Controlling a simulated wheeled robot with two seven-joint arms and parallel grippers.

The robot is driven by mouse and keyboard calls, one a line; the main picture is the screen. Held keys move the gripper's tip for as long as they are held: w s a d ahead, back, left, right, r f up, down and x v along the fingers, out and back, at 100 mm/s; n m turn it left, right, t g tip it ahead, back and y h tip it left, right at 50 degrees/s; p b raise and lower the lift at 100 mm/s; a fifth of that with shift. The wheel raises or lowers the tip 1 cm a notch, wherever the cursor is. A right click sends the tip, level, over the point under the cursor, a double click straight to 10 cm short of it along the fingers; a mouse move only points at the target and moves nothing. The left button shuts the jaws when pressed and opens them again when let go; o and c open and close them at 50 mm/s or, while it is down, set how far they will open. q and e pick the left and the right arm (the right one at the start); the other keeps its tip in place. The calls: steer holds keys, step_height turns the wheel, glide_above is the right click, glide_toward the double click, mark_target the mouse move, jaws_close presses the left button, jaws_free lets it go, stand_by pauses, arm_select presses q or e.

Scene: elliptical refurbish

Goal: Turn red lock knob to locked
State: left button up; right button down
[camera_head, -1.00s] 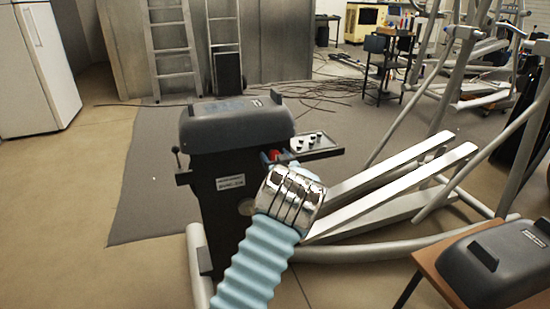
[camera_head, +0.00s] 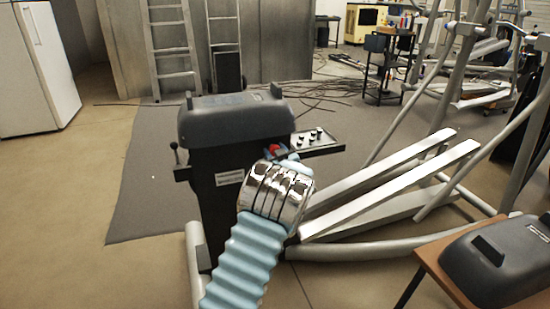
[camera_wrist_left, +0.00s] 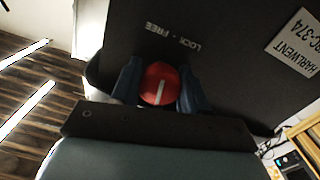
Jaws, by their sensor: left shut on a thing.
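The red lock knob (camera_wrist_left: 159,84), round with a white pointer line, sits on a dark panel in the left wrist view. Its line runs nearly upright in that picture, tipped slightly right at the top. The printed words LOCK and FREE (camera_wrist_left: 172,35) appear upside down above it. My left gripper (camera_wrist_left: 160,90) has its two blue fingers closed on opposite sides of the knob. In the head view the knob shows as a small red spot (camera_head: 274,149) on the dark console (camera_head: 235,122), beyond my metallic wrist. My right gripper is not in view.
A side tray with small knobs (camera_head: 317,139) juts from the console's right. Pale trainer rails (camera_head: 400,185) stretch to the right. A small table with a grey hood (camera_head: 500,262) stands at lower right. Open floor (camera_head: 90,190) lies left.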

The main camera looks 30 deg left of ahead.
arm_select(q)
steer(key=n+b, duration=0.1)
steer(key=b, duration=0.1)
steer(key=n+b, duration=0.2)
steer(key=shift+f+n, duration=0.3)
steer(key=shift+f, duration=0.05)
steer(key=n+b, duration=0.8)
steer(key=n, duration=0.1)
steer(key=n+b, duration=0.1)
steer(key=b, duration=0.1)
steer(key=shift+r+n, duration=0.2)
steer(key=shift+n, duration=0.2)
steer(key=shift+d+r+n+b, duration=0.1)
steer(key=shift+n+b, duration=0.35)
steer(key=shift+n, duration=0.05)
steer(key=shift+w, duration=0.1)
steer(key=o, duration=1)
steer(key=shift+r, duration=0.1)
steer(key=shift+o, duration=0.2)
steer(key=v, duration=1.4)
